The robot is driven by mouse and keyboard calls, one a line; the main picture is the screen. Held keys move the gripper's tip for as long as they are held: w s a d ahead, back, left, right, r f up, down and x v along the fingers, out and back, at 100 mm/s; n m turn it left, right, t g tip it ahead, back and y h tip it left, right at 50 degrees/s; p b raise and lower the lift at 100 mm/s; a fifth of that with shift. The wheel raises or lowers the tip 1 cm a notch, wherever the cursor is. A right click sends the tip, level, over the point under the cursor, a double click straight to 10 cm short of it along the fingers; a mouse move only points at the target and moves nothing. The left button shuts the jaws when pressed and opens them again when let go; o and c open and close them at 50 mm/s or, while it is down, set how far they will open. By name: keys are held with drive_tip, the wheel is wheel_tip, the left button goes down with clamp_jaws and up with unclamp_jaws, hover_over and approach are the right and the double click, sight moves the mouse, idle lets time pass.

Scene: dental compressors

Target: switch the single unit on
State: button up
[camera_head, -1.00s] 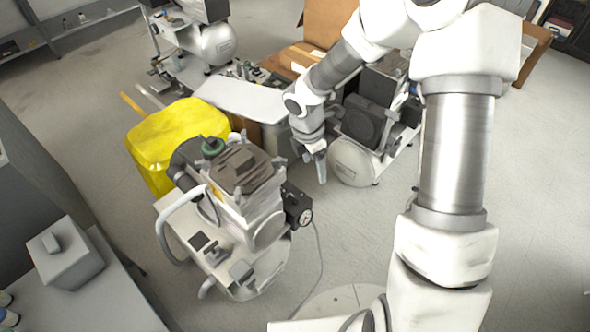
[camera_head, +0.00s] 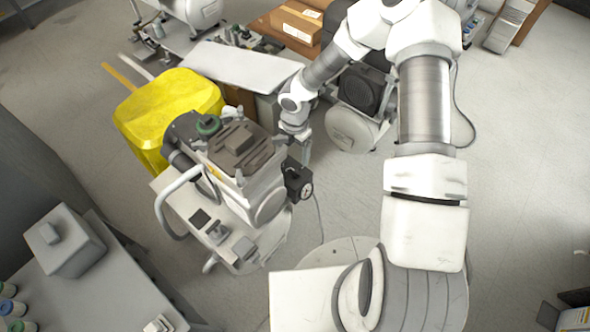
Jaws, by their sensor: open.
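The nearest compressor (camera_head: 240,150), which I take to be the single unit, stands left of centre with a brown-grey ribbed head and a white tank and base. A black switch box (camera_head: 297,181) with a round gauge (camera_head: 306,191) sits on its right side. The box's switch is too small to make out, so I cannot tell its setting. My gripper (camera_head: 304,157) points down just above and behind the box. It is open and holds nothing visible. Its fingertips are partly hidden near the box, and I cannot tell whether they touch it.
A yellow bin (camera_head: 165,112) stands behind the compressor at left. Another compressor (camera_head: 352,128) stands behind my arm, and a third (camera_head: 190,12) is at the top left. A cardboard box (camera_head: 296,22) lies at the back. A grey bench (camera_head: 95,295) fills the lower left. The right floor is mostly clear.

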sight(295, 171)
wheel_tip(295, 171, down, 10)
drive_tip(key=shift+r+b, duration=0.25)
drive_tip(key=shift+b, duration=0.8)
clamp_jaws()
